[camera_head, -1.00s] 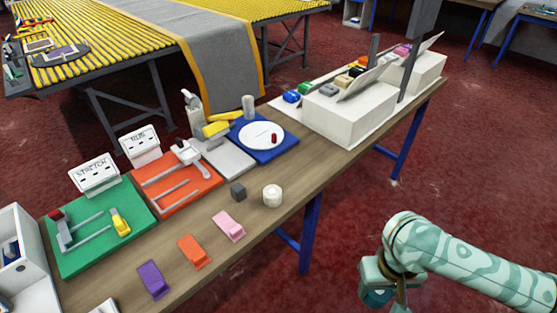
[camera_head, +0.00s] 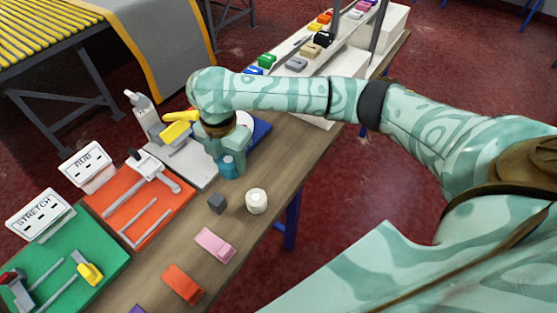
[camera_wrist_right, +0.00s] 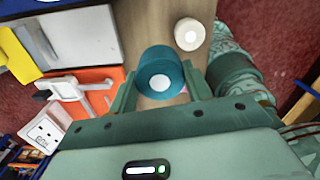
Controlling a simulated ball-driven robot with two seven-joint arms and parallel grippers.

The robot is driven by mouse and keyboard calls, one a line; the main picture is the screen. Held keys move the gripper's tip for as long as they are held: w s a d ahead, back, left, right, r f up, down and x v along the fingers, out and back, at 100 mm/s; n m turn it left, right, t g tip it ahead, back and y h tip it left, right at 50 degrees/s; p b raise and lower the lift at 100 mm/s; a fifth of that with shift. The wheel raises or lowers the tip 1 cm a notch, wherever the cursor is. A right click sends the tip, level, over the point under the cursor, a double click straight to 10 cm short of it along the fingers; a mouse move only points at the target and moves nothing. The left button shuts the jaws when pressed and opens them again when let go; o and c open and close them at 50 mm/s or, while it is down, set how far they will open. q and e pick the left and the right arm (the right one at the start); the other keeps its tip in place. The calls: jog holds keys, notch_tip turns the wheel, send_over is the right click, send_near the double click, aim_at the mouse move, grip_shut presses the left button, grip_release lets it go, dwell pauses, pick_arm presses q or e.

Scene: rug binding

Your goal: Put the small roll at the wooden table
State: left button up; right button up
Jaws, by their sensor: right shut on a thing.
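A small teal roll with a white core (camera_wrist_right: 161,70) sits between the two fingers of my right gripper (camera_wrist_right: 162,88), which is shut on it. In the head view the blue-teal roll (camera_head: 229,168) shows below the right gripper (camera_head: 227,155), over the wooden table (camera_head: 275,196). I cannot tell whether the roll touches the table top. A white roll (camera_head: 256,201) stands on the table to the right of it, apart from it; it also shows in the wrist view (camera_wrist_right: 189,34). My left gripper is not in view.
A dark grey cube (camera_head: 217,203), a pink block (camera_head: 215,245) and an orange block (camera_head: 183,284) lie nearby on the table. A grey plate (camera_head: 190,164), an orange board (camera_head: 120,232) and a green board (camera_head: 105,272) lie left of the gripper. Bare wood shows around the white roll.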

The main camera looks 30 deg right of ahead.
jog(key=shift+w+d+n, duration=0.15)
jog(key=shift+w+n, duration=0.1)
jog(key=shift+n, duration=0.15)
jog(key=d+f+b, duration=0.2)
jog(key=d, duration=0.2)
jog(key=d+f+b, duration=0.1)
jog(key=d+f, duration=0.2)
jog(key=d, duration=0.1)
jog(key=d+f+b, duration=0.2)
jog(key=d+f, duration=0.1)
jog(key=d, duration=0.1)
jog(key=shift+b, duration=0.35)
jog(key=shift+d+f, duration=0.2)
jog(key=shift+f, duration=0.05)
jog(key=f+b, duration=0.1)
jog(key=f, duration=0.1)
jog(key=d+f+b, duration=0.1)
jog(key=f+b, duration=0.1)
jog(key=shift+d+f, duration=0.15)
jog(key=shift+f, duration=0.15)
jog(key=shift+r, duration=0.2)
jog(key=o, duration=1)
jog(key=shift+f, duration=0.15)
